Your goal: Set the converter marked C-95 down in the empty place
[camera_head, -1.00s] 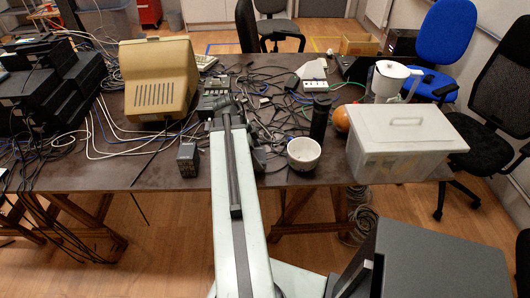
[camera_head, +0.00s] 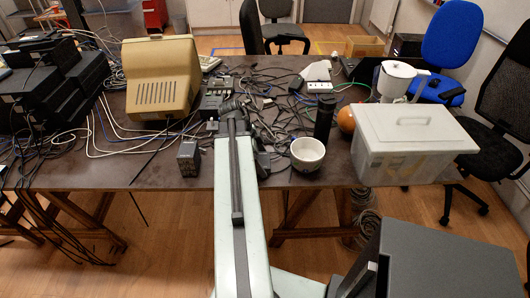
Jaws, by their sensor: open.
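My arm reaches forward over the dark table (camera_head: 110,174), and my gripper (camera_head: 232,108) is at its far end, partly hidden by the arm. Its jaws are open. A small dark box (camera_head: 188,159), possibly a converter, stands upright by itself near the front edge, left of my gripper. A cluster of dark devices (camera_head: 217,88) lies just beyond my gripper, right of the beige monitor. No C-95 marking is legible, so I cannot tell which one bears it. I cannot make out an empty place among the devices.
A beige monitor (camera_head: 162,82) stands left of the arm, with stacked black units (camera_head: 45,95) farther left. Right are a white bowl (camera_head: 307,154), black cylinder (camera_head: 324,117), orange ball (camera_head: 346,119), white jug (camera_head: 396,81) and lidded bin (camera_head: 415,145). Cables clutter the middle.

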